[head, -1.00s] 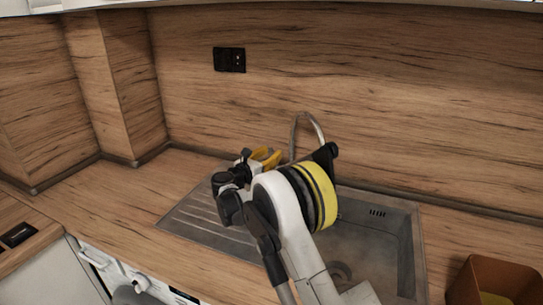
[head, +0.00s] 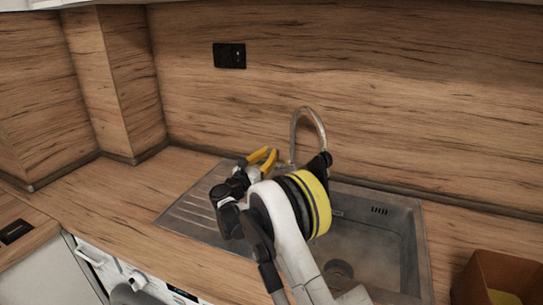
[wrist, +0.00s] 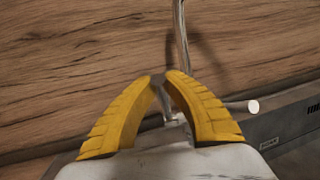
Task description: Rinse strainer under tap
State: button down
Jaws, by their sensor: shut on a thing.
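My gripper (head: 265,158) is beside the tap (head: 308,110), on its left, over the back of the sink in the head view. In the wrist view its yellow fingers (wrist: 158,78) close together at the tips, on a small grey piece (wrist: 157,79). I cannot tell whether this piece belongs to the strainer; no strainer bowl can be made out. The tap's upright pipe (wrist: 182,42) rises just behind the right finger. A short rod with a pale round end sticks out right of the fingers. My arm hides part of the sink.
The steel sink (head: 413,235) has a dark round drain (head: 338,268) and a ribbed drainboard (head: 190,213) at left. A brown box (head: 470,285) stands at the right. A wooden splashback (head: 400,80) with a black socket (head: 229,56) rises close behind. The left counter is clear.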

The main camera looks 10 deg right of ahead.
jog(key=shift+s+a+f+t+h+b, duration=0.25)
jog(key=shift+s+f+t+h+b, duration=0.1)
jog(key=shift+h, duration=0.15)
jog(key=c, duration=1.4)
grip_release()
jog(key=shift+c, duration=0.2)
jog(key=r+v, duration=0.3)
jog(key=v, duration=1.3)
jog(key=shift+s+a, duration=0.5)
jog(key=shift+r, duration=0.1)
jog(key=o, duration=0.3)
